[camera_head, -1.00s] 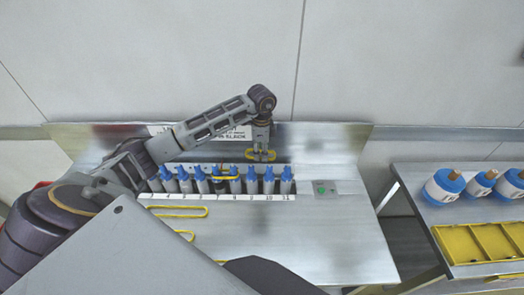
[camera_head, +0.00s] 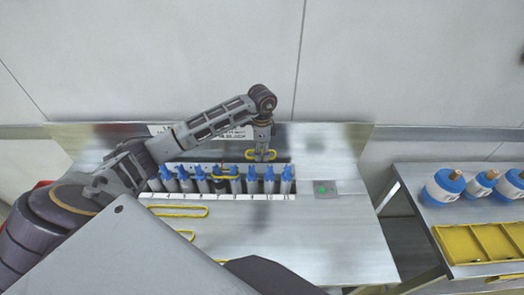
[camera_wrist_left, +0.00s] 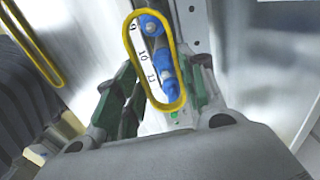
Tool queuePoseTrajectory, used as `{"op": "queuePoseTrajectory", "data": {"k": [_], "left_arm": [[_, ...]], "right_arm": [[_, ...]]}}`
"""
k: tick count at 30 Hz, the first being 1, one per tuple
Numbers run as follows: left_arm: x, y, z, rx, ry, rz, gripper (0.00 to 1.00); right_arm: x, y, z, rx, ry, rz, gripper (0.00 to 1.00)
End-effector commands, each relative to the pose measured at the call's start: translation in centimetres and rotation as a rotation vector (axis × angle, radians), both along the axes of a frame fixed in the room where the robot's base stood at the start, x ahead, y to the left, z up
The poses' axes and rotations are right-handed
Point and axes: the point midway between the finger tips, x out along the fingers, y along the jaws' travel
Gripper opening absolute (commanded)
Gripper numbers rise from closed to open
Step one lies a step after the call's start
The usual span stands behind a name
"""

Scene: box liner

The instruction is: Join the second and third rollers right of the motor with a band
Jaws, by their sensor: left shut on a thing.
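My left gripper (camera_head: 262,146) is shut on a yellow band (camera_head: 261,155) and holds it above the right part of the roller row. In the left wrist view the held band (camera_wrist_left: 128,40) is a long loop, with blue-topped rollers (camera_wrist_left: 160,62) showing through it beside labels 9, 10 and 11. The blue-topped rollers (camera_head: 251,181) stand upright in a row behind a numbered white strip. A darker piece with an orange-yellow part (camera_head: 220,172), perhaps the motor, stands near the middle of the row. I cannot tell whether the band touches any roller. My right gripper is out of view.
Loose yellow bands (camera_head: 178,211) lie on the metal table (camera_head: 290,235) in front of the row. A small panel with a green light (camera_head: 322,188) sits right of it. A side table holds blue-and-white spools (camera_head: 443,187) and a yellow tray (camera_head: 437,233).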

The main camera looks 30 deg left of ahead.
Motion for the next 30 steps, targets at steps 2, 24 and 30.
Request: {"op": "queuePoseTrajectory", "data": {"k": [2,24,30], "left_arm": [[0.0,0.0,-0.3,0.0,0.0,0.0,0.26],[0.0,0.0,-3.3,0.001,0.001,-0.001,0.26],[0.0,0.0,-4.1,0.001,0.001,-0.001,0.26]], "right_arm": [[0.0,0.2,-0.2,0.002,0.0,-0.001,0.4],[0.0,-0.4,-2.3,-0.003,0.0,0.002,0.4],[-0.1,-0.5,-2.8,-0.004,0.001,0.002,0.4]]}}
